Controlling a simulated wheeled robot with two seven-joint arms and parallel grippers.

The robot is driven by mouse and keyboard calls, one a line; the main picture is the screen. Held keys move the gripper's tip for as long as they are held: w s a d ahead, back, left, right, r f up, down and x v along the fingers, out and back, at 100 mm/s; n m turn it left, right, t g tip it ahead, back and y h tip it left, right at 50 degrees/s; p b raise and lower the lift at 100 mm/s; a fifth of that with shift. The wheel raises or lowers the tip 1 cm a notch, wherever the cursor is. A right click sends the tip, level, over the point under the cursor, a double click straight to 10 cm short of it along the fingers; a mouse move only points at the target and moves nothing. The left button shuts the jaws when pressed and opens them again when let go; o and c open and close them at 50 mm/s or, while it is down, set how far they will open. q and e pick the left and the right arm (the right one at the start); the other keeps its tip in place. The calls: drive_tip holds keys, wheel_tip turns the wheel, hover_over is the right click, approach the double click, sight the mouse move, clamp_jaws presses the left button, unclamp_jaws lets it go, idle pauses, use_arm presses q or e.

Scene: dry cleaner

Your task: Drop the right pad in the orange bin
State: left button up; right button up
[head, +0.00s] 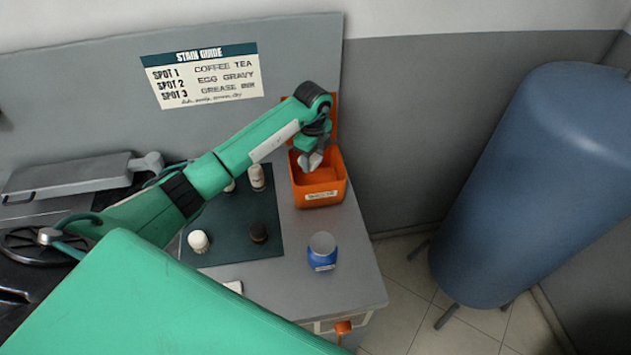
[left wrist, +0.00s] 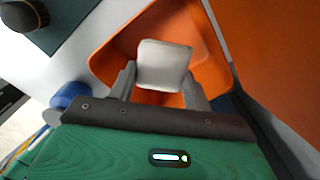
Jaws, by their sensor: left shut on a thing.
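The orange bin (head: 333,190) stands at the back right of the grey counter, and it fills much of the left wrist view (left wrist: 112,62). My left gripper (head: 311,163) is over the bin's opening, pointing down. It is shut on a white pad (left wrist: 164,65), which shows between the fingers in the left wrist view and as a pale patch in the head view (head: 309,160). I cannot tell how far the pad is above the bin's floor. My right gripper is not in view.
A dark green mat (head: 232,250) holds a white-topped jar (head: 198,241), a dark brown one (head: 258,232) and a pale bottle (head: 257,177). A blue jar (head: 322,251) stands in front of the bin. A large blue tank (head: 540,180) stands right of the counter.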

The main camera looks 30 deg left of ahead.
use_arm(q)
drive_tip(key=o, duration=1.1)
drive_tip(key=shift+r, duration=0.1)
drive_tip(key=shift+r, duration=0.3)
drive_tip(key=shift+r+b, duration=1.95)
drive_tip(key=shift+r, duration=4.55)
